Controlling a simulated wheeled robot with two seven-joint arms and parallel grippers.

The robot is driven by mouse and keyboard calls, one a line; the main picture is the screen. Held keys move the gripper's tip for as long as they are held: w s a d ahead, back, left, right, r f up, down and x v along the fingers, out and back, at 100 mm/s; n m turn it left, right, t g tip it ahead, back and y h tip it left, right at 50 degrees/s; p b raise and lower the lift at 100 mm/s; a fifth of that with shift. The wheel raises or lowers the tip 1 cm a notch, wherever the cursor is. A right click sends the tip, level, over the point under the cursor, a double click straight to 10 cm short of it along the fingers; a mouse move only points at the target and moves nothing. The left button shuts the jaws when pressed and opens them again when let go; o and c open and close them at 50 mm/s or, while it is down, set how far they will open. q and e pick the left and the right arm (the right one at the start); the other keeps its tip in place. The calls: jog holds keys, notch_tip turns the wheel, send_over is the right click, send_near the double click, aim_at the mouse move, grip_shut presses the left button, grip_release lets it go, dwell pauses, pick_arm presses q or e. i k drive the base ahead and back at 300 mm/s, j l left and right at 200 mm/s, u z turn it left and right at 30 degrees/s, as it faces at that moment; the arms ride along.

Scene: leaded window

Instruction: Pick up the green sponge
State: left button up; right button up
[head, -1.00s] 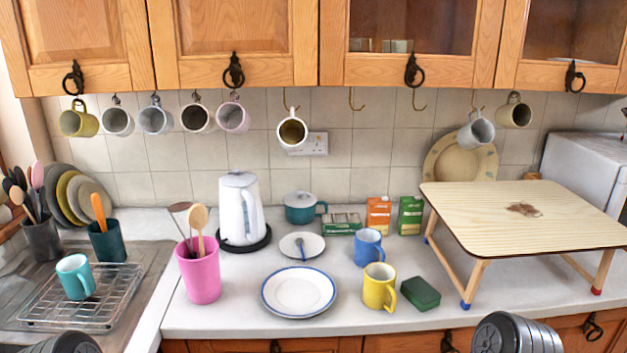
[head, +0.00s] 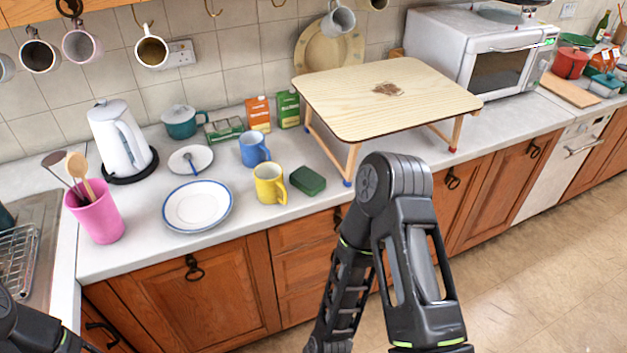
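The dark green sponge (head: 307,181) lies flat on the grey-white worktop in the head view. It is just right of the yellow mug (head: 270,184) and left of the front leg of the small wooden table. Its top and front side show, and nothing covers it. My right arm is in the lower middle of the view, in front of the cabinets, and its gripper is not visible. Part of my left arm shows at the lower left corner, and its gripper is out of view too.
A blue mug (head: 254,149) stands behind the yellow mug. A blue-rimmed plate (head: 197,206) lies to the left, with a pink utensil pot (head: 97,213) beyond it. The low wooden table (head: 388,92) stands close on the right. The worktop's front edge is near the sponge.

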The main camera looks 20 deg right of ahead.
aim_at(306, 179)
jog(key=z, duration=1.75)
jog(key=i+z, duration=0.1)
jog(key=i, duration=0.3)
jog(key=j, duration=0.05)
